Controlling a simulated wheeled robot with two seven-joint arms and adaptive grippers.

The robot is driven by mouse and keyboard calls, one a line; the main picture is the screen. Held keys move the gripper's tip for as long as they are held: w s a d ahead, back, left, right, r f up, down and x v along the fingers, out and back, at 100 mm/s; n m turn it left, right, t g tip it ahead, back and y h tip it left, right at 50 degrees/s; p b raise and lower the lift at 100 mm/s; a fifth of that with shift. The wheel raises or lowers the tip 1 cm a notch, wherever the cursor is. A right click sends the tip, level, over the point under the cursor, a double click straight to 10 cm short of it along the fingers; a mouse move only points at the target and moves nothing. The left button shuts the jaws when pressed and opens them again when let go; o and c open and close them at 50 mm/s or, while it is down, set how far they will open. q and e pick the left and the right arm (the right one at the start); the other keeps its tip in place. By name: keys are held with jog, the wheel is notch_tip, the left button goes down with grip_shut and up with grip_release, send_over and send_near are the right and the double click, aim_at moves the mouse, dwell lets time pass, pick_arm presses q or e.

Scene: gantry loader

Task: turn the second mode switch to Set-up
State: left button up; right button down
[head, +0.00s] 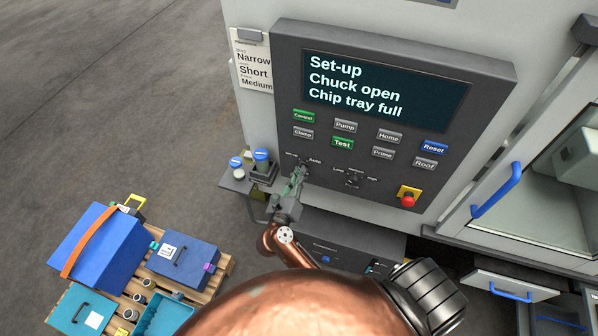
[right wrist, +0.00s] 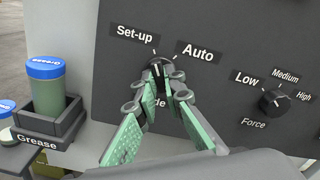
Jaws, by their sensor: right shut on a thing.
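The mode switch (right wrist: 157,65) is a dark round knob with a white mark, low on the grey control panel (head: 480,75). Its labels Set-up and Auto stand above it in the right wrist view. The white mark points nearly straight up, close to the Set-up tick. My right gripper (head: 301,171) has its fingertips at the switch; it also shows in the right wrist view (right wrist: 161,79), shut on the knob. The fingers hide the knob's lower part and part of the label below. The display (head: 385,90) reads Set-up, Chuck open, Chip tray full. My left gripper is not in view.
A force knob (right wrist: 273,101) is right of the switch. A red emergency button (head: 408,199) sits lower right. A blue-lidded grease pot (right wrist: 46,85) stands in a holder left of the panel. A loaded pallet (head: 222,268) is at lower left.

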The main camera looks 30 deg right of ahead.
jog(key=shift+f, duration=0.1)
dwell(0.3)
jog(key=c, duration=2)
grip_release()
